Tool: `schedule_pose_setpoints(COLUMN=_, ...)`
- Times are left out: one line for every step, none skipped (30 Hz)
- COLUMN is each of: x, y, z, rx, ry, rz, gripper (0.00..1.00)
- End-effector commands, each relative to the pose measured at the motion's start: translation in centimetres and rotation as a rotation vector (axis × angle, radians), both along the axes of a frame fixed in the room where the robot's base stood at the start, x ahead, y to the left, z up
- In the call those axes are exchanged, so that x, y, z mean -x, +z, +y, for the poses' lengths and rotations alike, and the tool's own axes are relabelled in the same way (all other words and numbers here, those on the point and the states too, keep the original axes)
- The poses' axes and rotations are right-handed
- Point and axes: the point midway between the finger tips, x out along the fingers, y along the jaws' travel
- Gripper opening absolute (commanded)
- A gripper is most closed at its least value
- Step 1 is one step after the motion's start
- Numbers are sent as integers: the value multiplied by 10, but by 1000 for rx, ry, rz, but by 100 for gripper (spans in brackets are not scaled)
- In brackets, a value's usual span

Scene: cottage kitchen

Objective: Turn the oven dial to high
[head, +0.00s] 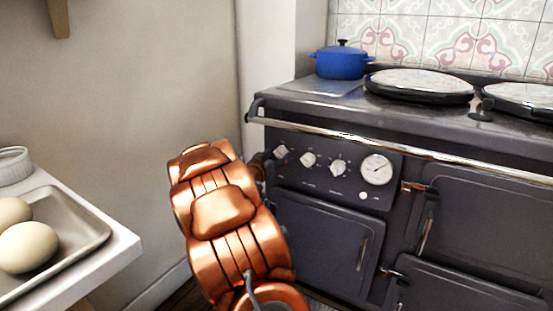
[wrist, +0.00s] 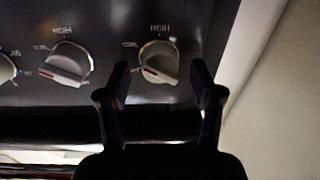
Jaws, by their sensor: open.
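The oven's dark control panel (head: 322,178) carries three pale dials and a round gauge (head: 377,169). The leftmost dial (head: 280,152) in the head view matches the right dial (wrist: 160,62) in the wrist view, where the picture looks upside down. Its ridge is tilted, and lettering sits by its rim. My gripper (wrist: 160,78) is open, with one dark finger on each side of this dial in the picture; contact cannot be told. In the head view my copper arm mostly hides the gripper. The middle dial (wrist: 66,65) shows a red mark.
A chrome rail (head: 400,153) runs along the stove front above the panel. A blue pot (head: 342,62) and round lids (head: 419,87) are on top. A white counter (head: 118,243) with a tray (head: 88,238) of eggs stands at left. A wall adjoins the stove.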

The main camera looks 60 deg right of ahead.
Motion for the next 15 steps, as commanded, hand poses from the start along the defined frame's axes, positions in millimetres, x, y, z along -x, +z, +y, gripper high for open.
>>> schedule_pose_setpoints(x=0, y=0, z=-2, rx=1, ry=0, rz=0, gripper=66)
schedule_pose_setpoints(x=0, y=0, z=-2, rx=1, ry=0, rz=0, gripper=66)
schedule_pose_setpoints(x=0, y=0, z=-3, rx=1, ry=0, rz=0, gripper=66)
schedule_pose_setpoints(x=0, y=0, z=-3, rx=1, ry=0, rz=0, gripper=66)
schedule_pose_setpoints(x=0, y=1, z=-3, rx=1, ry=0, rz=0, gripper=66)
schedule_pose_setpoints(x=0, y=1, z=-3, rx=1, ry=0, rz=0, gripper=66)
schedule_pose_setpoints(x=0, y=1, z=-3, rx=1, ry=0, rz=0, gripper=66)
schedule_pose_setpoints(x=0, y=1, z=-3, rx=1, ry=0, rz=0, gripper=66)
schedule_pose_setpoints(x=0, y=1, z=-3, rx=1, ry=0, rz=0, gripper=66)
schedule_pose_setpoints(x=0, y=1, z=-3, rx=1, ry=0, rz=0, gripper=66)
schedule_pose_setpoints(x=0, y=1, z=-3, rx=1, ry=0, rz=0, gripper=63)
schedule_pose_setpoints(x=0, y=0, z=-3, rx=1, ry=0, rz=0, gripper=59)
schedule_pose_setpoints(x=0, y=1, z=-3, rx=1, ry=0, rz=0, gripper=56)
schedule_pose_setpoints(x=0, y=0, z=-3, rx=1, ry=0, rz=-1, gripper=52)
schedule_pose_setpoints(x=0, y=0, z=-3, rx=1, ry=0, rz=0, gripper=48)
